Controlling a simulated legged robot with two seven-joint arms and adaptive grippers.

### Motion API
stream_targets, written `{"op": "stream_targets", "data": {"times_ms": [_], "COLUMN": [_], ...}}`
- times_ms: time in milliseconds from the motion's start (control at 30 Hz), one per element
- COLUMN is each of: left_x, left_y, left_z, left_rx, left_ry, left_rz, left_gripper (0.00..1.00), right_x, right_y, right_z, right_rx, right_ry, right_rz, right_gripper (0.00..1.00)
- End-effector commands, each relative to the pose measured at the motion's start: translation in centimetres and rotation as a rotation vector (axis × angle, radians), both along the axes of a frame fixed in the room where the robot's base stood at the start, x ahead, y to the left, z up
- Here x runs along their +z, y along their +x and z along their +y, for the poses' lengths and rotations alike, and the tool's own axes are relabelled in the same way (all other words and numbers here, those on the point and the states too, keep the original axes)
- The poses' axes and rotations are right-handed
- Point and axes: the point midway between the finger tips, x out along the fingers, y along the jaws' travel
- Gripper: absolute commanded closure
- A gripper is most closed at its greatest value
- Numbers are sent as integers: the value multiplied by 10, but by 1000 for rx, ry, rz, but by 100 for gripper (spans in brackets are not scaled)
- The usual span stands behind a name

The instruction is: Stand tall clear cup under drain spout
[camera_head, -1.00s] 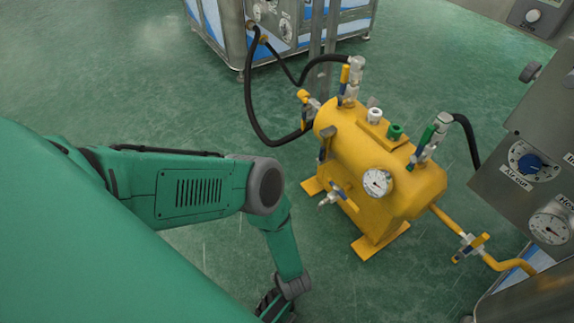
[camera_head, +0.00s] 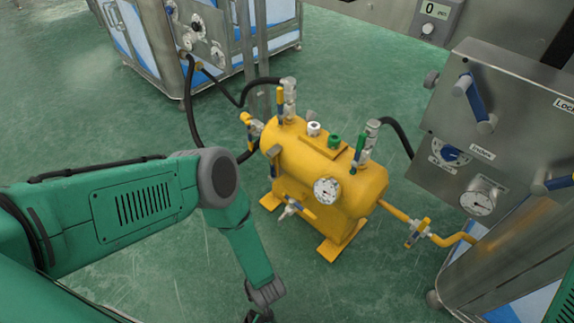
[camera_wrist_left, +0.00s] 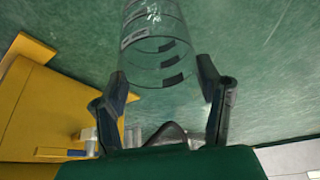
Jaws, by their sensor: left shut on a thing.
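The tall clear cup (camera_wrist_left: 155,45) is a transparent cylinder with dark marks, between the fingers of my left gripper (camera_wrist_left: 167,88) in the left wrist view. The gripper is shut on it. The drain spout (camera_head: 290,209) is a small silver valve low on the front of the yellow tank (camera_head: 330,185), up and right of my left wrist. The cup is apart from the tank's yellow foot in the wrist view. My right gripper is not in view.
A pressure gauge (camera_head: 327,190) is on the tank's front. A yellow pipe with a valve (camera_head: 418,232) runs right to a steel machine (camera_head: 500,120). A steel cabinet (camera_head: 210,45) with black hoses stands behind. Green floor is clear before the tank.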

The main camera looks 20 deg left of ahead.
Motion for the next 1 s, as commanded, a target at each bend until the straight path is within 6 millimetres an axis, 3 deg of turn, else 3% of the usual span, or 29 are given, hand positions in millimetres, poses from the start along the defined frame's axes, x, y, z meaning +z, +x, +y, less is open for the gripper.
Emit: {"op": "stream_targets", "data": {"times_ms": [167, 267, 367, 500, 700, 1000], "left_x": [7, 22, 49, 103, 185, 317], "left_y": [6, 26, 56, 101, 146, 176], "left_z": [-1, -3, -7, -10, -9, 4], "left_rx": [-11, -45, -110, -227, -389, -607], "left_ry": [0, 0, 1, 4, 4, 4], "left_rz": [-1, -7, -9, -9, -7, -5], "left_gripper": [63, 63, 63, 63, 63, 63], "right_x": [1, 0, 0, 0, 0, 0], "right_y": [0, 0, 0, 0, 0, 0], "right_z": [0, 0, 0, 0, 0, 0], "right_rx": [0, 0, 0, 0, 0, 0], "right_ry": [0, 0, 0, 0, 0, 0], "right_rz": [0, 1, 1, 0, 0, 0], "right_gripper": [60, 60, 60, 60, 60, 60]}}
